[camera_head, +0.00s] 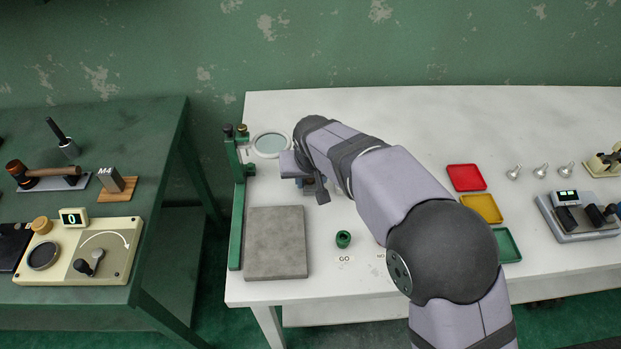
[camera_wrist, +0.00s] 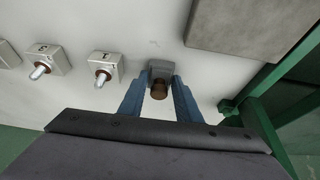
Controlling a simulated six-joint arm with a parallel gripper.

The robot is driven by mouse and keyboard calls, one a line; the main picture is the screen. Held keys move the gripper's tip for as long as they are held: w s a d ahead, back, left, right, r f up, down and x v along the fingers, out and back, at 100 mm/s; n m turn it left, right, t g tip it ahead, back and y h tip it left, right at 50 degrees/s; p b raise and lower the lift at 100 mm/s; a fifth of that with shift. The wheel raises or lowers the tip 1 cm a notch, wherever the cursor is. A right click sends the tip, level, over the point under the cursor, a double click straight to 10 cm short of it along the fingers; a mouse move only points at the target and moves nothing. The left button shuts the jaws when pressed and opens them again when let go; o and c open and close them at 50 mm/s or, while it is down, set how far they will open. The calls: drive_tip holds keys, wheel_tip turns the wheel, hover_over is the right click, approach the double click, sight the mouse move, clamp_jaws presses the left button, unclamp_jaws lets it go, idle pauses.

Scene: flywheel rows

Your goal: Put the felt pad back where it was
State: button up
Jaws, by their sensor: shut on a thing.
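In the wrist view my gripper (camera_wrist: 160,95) has its two blue fingers closed around a small grey block (camera_wrist: 162,68) with a brown round knob (camera_wrist: 160,88). This may be the felt pad, but I cannot tell for sure. I cannot tell whether it touches the white table. In the head view my arm hides most of the gripper and what it holds; only a bluish part of the gripper (camera_head: 308,187) shows, behind the grey square slab (camera_head: 276,243).
A green upright frame (camera_head: 238,200) runs along the table's left edge. A green ring (camera_head: 343,239) stands near the GO label. Red (camera_head: 466,177), yellow and green trays are to the right.

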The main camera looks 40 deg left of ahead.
drive_tip(key=shift+f, duration=0.25)
drive_tip(key=o, duration=1.1)
drive_tip(key=shift+r, duration=0.1)
drive_tip(key=shift+r, duration=0.55)
drive_tip(key=b+v, duration=0.1)
drive_tip(key=v, duration=1)
drive_tip(key=shift+s+d, duration=0.15)
